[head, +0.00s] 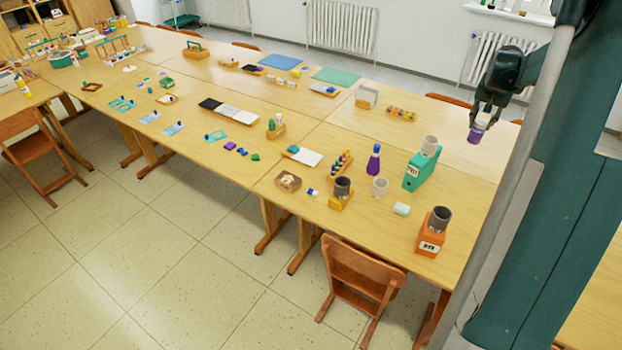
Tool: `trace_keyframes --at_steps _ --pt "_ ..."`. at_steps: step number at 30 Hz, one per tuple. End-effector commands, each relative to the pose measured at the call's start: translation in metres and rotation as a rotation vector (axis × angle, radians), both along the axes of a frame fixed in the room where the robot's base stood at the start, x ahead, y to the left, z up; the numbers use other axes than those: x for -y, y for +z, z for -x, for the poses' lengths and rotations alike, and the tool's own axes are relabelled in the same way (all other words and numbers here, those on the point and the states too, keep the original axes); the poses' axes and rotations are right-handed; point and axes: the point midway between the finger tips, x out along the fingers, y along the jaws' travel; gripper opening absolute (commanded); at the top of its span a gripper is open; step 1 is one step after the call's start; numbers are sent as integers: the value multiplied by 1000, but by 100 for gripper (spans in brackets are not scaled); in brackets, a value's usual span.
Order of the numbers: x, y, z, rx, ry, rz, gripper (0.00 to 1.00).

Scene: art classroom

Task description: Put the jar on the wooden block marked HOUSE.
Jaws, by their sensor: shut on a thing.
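My gripper (482,118) is shut on a small purple jar (476,133) with a pale upper part, held above the right side of the table. Three coloured blocks stand on the table to its left and nearer the front. The green block (413,173) has a pale label and a light grey cup on top. The orange block (429,242) has a white label and a dark grey cup on top. The yellow block (340,203) has a dark cup on top. The labels are too small to read surely, so I cannot tell which block is marked HOUSE.
A purple bottle (374,160), a beige cup (380,188) and a pale green piece (401,208) stand among the blocks. A rack of coloured pieces (341,164) is to the left. The table (470,180) is bare below the jar. A chair (360,275) stands in front.

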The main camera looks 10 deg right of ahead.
Motion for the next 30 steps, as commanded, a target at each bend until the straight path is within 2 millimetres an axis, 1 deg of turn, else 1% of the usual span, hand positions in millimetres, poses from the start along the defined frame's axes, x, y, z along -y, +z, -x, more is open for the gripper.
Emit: trace_keyframes --at_steps 1,6,11,12,14,15,17,18,20,24,26,30 --pt "-17 1 -12 0 29 0 3" --pt "-69 0 -45 -2 118 -1 3" --pt "-119 0 -73 -2 201 -2 3" --pt "-132 0 -80 -3 222 -3 3" --pt "-151 0 -89 -2 253 -3 3" --pt "-165 0 -96 -2 274 -3 3" --pt "-184 0 -104 -3 305 -3 3" --pt "-197 0 -110 -4 327 -3 3" --pt "-217 0 -118 -3 357 -3 3" --pt "-264 0 -135 -2 430 -4 3" --pt "-285 0 -141 -3 461 -4 3" --pt "-332 0 -154 -3 534 -4 3"
